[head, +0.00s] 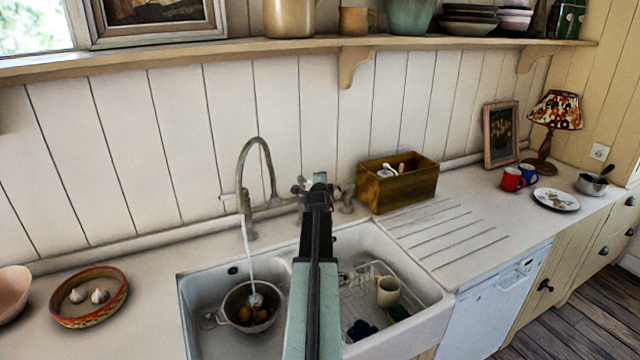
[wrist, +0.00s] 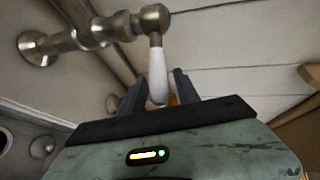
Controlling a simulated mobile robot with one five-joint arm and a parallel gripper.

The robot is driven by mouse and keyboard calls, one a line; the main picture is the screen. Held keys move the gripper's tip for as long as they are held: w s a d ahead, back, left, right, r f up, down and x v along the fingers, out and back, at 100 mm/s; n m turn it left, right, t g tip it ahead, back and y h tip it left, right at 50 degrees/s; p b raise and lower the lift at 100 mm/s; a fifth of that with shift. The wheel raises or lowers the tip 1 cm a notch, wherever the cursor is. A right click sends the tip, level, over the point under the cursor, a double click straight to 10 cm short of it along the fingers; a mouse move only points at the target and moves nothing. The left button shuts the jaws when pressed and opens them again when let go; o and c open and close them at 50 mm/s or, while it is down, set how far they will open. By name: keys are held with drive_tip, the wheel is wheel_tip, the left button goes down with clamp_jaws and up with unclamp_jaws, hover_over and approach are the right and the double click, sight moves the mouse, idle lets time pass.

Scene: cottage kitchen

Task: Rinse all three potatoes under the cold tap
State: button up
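The swan-neck tap (head: 262,150) stands behind the double sink, and a stream of water (head: 247,255) runs from its spout into the left basin. Below it a metal colander (head: 232,303) holds brown potatoes (head: 260,315); the water falls into it. I cannot count the potatoes surely. My gripper (head: 319,180) is up at the tap's right side, its arm crossing the sink. In the wrist view my gripper's (wrist: 158,92) fingers stand apart on both sides of the tap's white lever (wrist: 157,75), with a gap visible on the lever's right. The head view hides this lever behind my gripper.
The right basin (head: 440,300) holds a wire rack with a cream mug (head: 388,291) and a dark blue item. A wooden box (head: 398,185) stands close right of the tap. A bowl (head: 90,297) with garlic is at left. The ribbed drainboard (head: 445,235) is clear.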

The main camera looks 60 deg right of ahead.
drive_tip(key=shift+w+a, duration=0.15)
drive_tip(key=shift+w, duration=0.15)
drive_tip(key=shift+a, duration=0.1)
drive_tip(key=p+v, duration=0.1)
drive_tip(key=v, duration=0.6)
drive_tip(key=shift+s+a+p, duration=0.2)
drive_tip(key=shift+a+p, duration=0.05)
drive_tip(key=shift+p, duration=0.15)
